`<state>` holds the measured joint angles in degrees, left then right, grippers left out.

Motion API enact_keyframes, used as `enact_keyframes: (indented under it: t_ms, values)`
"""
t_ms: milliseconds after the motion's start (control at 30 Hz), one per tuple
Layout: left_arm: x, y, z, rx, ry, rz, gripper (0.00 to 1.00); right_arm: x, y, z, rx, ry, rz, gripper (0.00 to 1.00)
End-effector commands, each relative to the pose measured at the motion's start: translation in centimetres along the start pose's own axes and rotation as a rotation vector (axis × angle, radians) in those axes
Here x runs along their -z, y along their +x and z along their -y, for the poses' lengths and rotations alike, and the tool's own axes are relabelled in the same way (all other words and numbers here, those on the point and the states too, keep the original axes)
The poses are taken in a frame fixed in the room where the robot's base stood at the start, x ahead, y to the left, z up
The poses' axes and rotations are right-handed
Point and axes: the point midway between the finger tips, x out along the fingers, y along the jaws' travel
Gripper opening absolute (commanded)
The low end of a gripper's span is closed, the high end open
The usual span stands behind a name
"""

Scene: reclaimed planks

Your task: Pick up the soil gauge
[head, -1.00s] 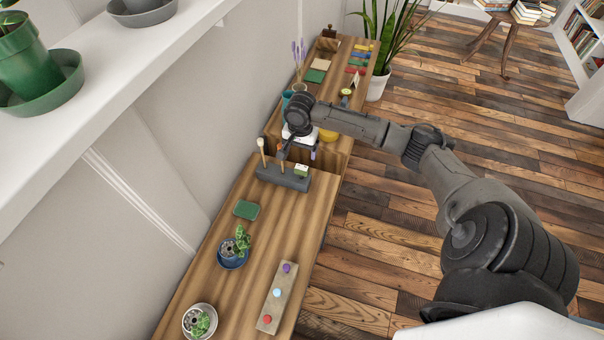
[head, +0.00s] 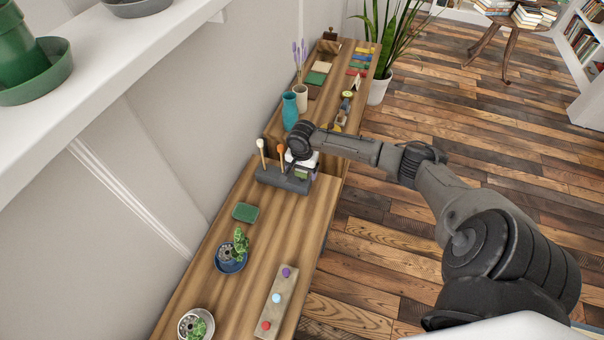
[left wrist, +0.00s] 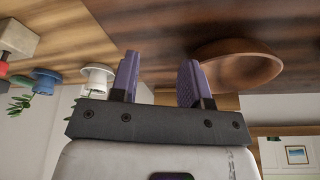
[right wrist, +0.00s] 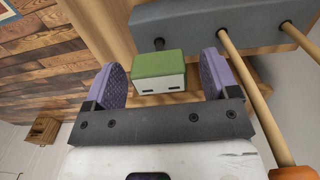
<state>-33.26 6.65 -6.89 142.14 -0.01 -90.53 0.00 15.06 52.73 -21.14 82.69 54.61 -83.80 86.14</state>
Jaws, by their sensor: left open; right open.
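The soil gauge (right wrist: 158,75) is a small box with a green top and a white front, on a dark probe at the grey holder block (right wrist: 205,20). In the head view the holder (head: 283,180) stands on the wooden bench, and the gauge (head: 302,173) is partly hidden by my right gripper. My right gripper (right wrist: 163,72) is open, with a purple finger on either side of the gauge and gaps between.
Two wooden-handled tools (right wrist: 250,85) stand in the holder close to my right gripper. A teal vase (head: 290,112) and a beige cup (head: 300,97) are behind. A green pad (head: 246,212), potted cacti (head: 232,258) and a knobbed board (head: 276,300) lie nearer.

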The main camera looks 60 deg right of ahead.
Motion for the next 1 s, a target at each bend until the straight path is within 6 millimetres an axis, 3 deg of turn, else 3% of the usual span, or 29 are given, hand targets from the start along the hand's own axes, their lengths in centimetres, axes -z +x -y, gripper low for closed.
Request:
enact_keyframes:
  t_ms: [167, 433, 1000]
  values:
    - [-0.3, 0.8, 0.2, 0.005, 0.007, 0.002, 0.43, 0.0, 2.5, -0.1, -0.001, 0.0, -0.001, 0.81]
    - [-0.3, 0.8, 0.3, 0.007, 0.009, 0.003, 0.43, 0.0, 2.7, -0.1, 0.0, -0.001, -0.002, 0.81]
    - [-0.2, 0.8, -0.1, -0.003, -0.004, 0.0, 0.43, 0.0, 2.7, -0.1, 0.0, 0.0, -0.001, 0.27]
